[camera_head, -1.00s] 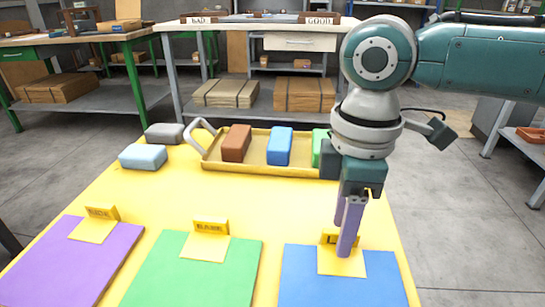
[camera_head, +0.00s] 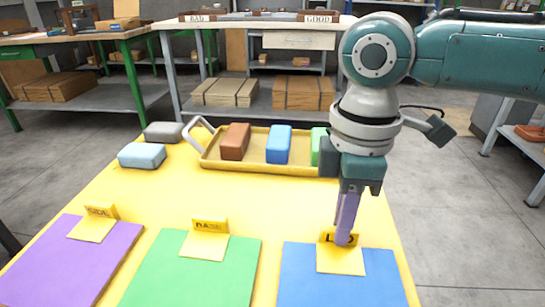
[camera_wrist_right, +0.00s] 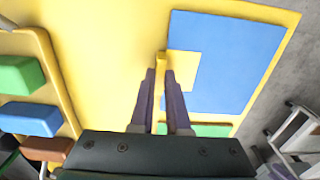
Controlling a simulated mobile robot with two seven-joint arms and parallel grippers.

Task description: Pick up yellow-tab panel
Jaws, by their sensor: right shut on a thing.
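The blue panel (camera_head: 340,285) lies flat at the front right of the yellow table, with a yellow tab (camera_head: 341,260) whose upright part is partly hidden by my fingers. My right gripper (camera_head: 343,238) points down and is shut on that upright tab. In the right wrist view, the fingertips (camera_wrist_right: 162,72) meet at the yellow tab (camera_wrist_right: 181,66) on the edge of the blue panel (camera_wrist_right: 225,55). A green panel (camera_head: 190,280) with a yellow tab marked BASE (camera_head: 208,240) and a purple panel (camera_head: 75,265) with a yellow tab (camera_head: 95,224) lie to the left. My left gripper is out of view.
A yellow tray (camera_head: 212,162) at the back of the table holds brown (camera_head: 235,141), blue (camera_head: 278,144) and green (camera_head: 319,146) blocks. Grey (camera_head: 163,132) and light blue (camera_head: 142,155) blocks lie left of it. The table's middle is clear.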

